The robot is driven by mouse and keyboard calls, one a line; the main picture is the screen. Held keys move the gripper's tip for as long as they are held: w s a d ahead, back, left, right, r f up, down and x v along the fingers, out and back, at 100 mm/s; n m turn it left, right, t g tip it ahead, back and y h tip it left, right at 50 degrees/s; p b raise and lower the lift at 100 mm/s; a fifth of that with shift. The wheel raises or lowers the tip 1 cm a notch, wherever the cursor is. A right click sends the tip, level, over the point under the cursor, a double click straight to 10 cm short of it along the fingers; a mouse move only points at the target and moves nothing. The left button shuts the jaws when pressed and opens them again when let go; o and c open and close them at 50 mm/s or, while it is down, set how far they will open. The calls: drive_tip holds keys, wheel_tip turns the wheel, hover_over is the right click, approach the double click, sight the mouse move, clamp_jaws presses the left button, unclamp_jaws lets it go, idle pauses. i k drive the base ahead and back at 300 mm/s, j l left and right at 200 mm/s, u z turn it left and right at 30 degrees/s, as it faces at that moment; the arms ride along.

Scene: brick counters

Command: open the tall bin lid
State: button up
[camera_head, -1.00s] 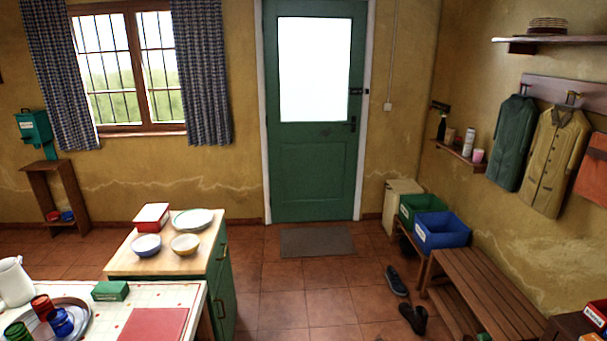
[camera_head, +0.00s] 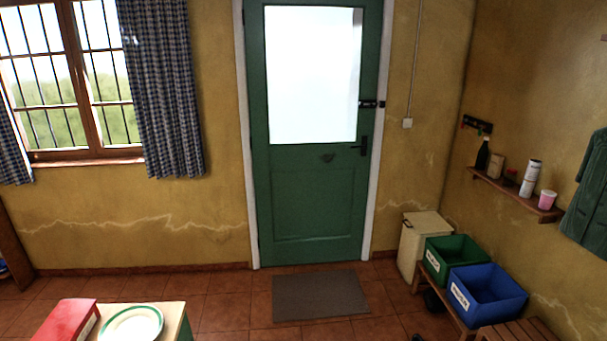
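The tall bin (camera_head: 422,243) is a cream, upright, box-shaped bin in the corner to the right of the green door. Its lid (camera_head: 427,224) is a flat cream top and looks shut. The bin's lower right side is hidden behind the green crate. My gripper is not in view.
A green crate (camera_head: 431,267) and a blue crate (camera_head: 462,300) sit on a low wooden bench beside the bin. A grey mat (camera_head: 320,296) lies before the green door (camera_head: 318,200). A cabinet with a red box (camera_head: 66,326) and a plate (camera_head: 132,324) is at lower left. Tiled floor between is clear.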

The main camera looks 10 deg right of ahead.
sight(430, 222)
drive_tip(key=i+z, duration=0.1)
drive_tip(key=i, duration=0.95)
drive_tip(key=i+j, duration=0.15)
drive_tip(key=i, duration=0.95)
drive_tip(key=i+l+z, duration=0.15)
drive_tip(key=i+z, duration=0.2)
drive_tip(key=i, duration=0.35)
drive_tip(key=i+j+z, duration=0.1)
drive_tip(key=i+z, duration=0.2)
drive_tip(key=i, duration=0.4)
drive_tip(key=i+j+z, duration=0.2)
drive_tip(key=i+z, duration=0.15)
drive_tip(key=i, duration=0.35)
drive_tip(key=i+z, duration=0.15)
drive_tip(key=i, duration=0.25)
